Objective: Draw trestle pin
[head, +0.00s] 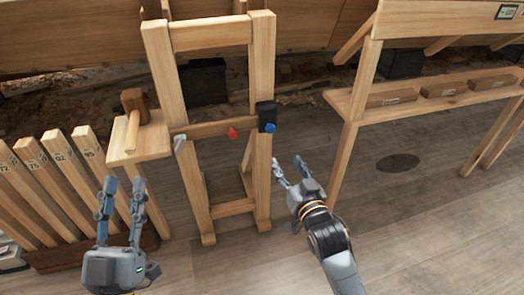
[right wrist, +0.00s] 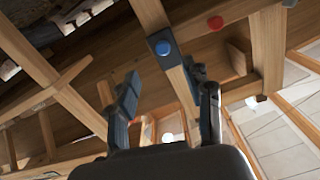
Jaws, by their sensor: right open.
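The wooden trestle (head: 180,85) stands upright in the middle of the head view. A black block with a blue round knob (head: 270,128) sits on its right post; the knob also shows in the right wrist view (right wrist: 163,48). A red knob (head: 232,133) is on the crossbar, and a grey peg (head: 180,144) sticks out at the left post. I cannot tell which is the pin. My right gripper (head: 289,163) is open and empty, below and right of the blue knob, apart from it. My left gripper (head: 122,188) is open and empty, left of the trestle.
Numbered boards (head: 70,165) stand in a rack at left. A shelf with wooden blocks (head: 443,90) stands at right. The floor at front right is clear.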

